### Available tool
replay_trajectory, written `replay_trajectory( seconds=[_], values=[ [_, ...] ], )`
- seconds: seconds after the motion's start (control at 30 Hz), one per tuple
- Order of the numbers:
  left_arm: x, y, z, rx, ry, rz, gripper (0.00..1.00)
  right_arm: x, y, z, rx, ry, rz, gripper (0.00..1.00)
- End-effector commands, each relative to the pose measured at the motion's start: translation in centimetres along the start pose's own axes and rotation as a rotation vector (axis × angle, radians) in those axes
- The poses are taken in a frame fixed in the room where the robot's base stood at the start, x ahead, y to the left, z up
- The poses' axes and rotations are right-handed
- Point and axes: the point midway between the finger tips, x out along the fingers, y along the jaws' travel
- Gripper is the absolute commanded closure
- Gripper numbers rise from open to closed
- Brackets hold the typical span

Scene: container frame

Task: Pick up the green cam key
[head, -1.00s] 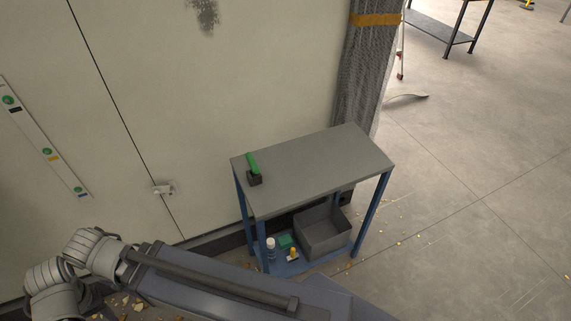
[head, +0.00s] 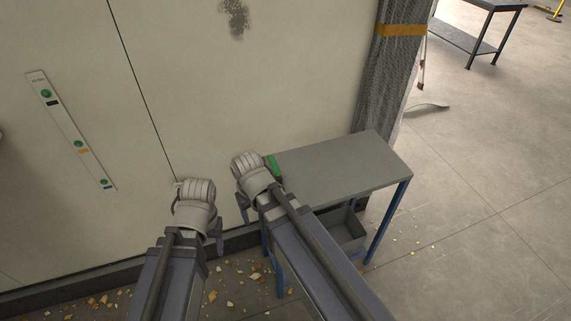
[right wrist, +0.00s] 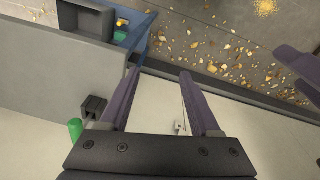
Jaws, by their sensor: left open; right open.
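The green cam key (head: 273,168) is at the left end of the grey table top, partly hidden behind my right gripper in the head view. In the right wrist view the green cam key (right wrist: 75,130) is beside a small dark block (right wrist: 93,107), left of the gripper's base and outside the jaws. My right gripper (right wrist: 160,73) is open and empty; in the head view it (head: 243,207) is at the table's left edge. My left gripper (head: 205,230) is open, left of the table and apart from the key; its fingers are mostly hidden behind its wrist.
The grey table top (head: 340,165) is otherwise clear. A grey bin (head: 345,232) is on the shelf below. The pale container wall (head: 240,90) rises close behind the table. Debris (head: 230,283) litters the floor. Open floor (head: 480,240) is to the right.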

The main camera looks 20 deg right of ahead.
Motion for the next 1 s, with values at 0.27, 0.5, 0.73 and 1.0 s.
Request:
replay_trajectory(
  seconds=[0.27,0.5,0.73,1.0],
  values=[
    [-3.2,-0.3,0.2,0.000,0.000,0.000,0.39,-2.9,10.9,-9.2,0.171,0.233,-0.014,0.36],
    [-3.6,-0.3,0.2,0.000,0.000,0.000,0.39,-3.5,14.5,-11.0,0.216,0.306,-0.005,0.36],
    [-2.6,-0.2,0.1,0.000,0.000,0.000,0.39,-2.5,14.5,-11.2,0.216,0.307,-0.005,0.36],
    [-1.0,-0.1,0.1,0.000,0.000,0.000,0.39,-0.8,14.5,-11.8,0.215,0.306,-0.005,0.36]
  ],
)
